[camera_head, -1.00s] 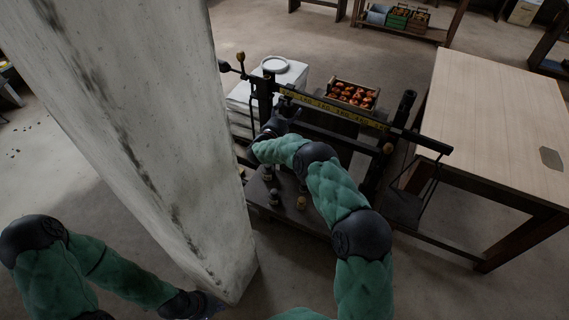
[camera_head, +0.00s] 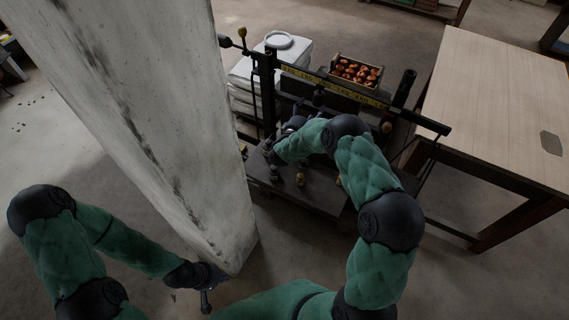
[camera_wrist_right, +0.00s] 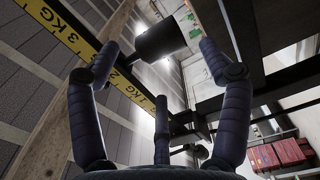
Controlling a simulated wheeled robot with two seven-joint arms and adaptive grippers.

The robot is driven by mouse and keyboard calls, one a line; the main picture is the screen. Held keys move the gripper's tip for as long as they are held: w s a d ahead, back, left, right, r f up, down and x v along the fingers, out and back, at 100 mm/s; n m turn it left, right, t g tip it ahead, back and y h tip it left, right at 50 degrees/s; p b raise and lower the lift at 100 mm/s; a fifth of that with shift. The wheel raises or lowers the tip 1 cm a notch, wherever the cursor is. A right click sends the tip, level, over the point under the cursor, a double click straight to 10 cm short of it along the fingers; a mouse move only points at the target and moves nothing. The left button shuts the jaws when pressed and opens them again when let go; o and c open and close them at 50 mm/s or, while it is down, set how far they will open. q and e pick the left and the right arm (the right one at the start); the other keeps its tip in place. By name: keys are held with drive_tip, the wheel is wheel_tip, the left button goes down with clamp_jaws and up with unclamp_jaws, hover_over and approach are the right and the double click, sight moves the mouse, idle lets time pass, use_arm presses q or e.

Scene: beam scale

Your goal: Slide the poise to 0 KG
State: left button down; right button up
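The scale's dark beam (camera_head: 400,115) carries a yellow strip (camera_head: 330,86) with KG marks. A dark poise (camera_head: 318,97) appears to hang below the strip near its middle. In the right wrist view the poise is a black cylinder (camera_wrist_right: 160,41), beside the strip (camera_wrist_right: 75,42) marked 1, 2 and 3 KG. My right gripper (camera_head: 294,124) is below the beam. In its wrist view its fingers (camera_wrist_right: 158,50) are spread apart on either side of the cylinder, with no clear contact. My left gripper (camera_head: 208,277) is low by the pillar, its fingers hard to make out.
A thick white pillar (camera_head: 130,130) stands between my arms, close to my left gripper. A wooden table (camera_head: 500,100) is right of the scale. Small weights (camera_head: 300,180) stand on the scale's platform.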

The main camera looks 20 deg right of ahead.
drive_tip(key=p+v, duration=0.1)
drive_tip(key=v, duration=0.5)
drive_tip(key=s+a+f+m+y+b, duration=0.1)
drive_tip(key=a+f+y, duration=0.3)
drive_tip(key=f, duration=0.4)
drive_tip(key=s+a+f+m+g+y+b, duration=0.1)
drive_tip(key=s+a+f+y+b, duration=0.1)
drive_tip(key=a+f+y, duration=0.3)
wheel_tip(320, 180, down, 3)
drive_tip(key=shift+s+m+y, duration=0.4)
drive_tip(key=shift+s+y, duration=0.2)
drive_tip(key=shift+s, duration=0.2)
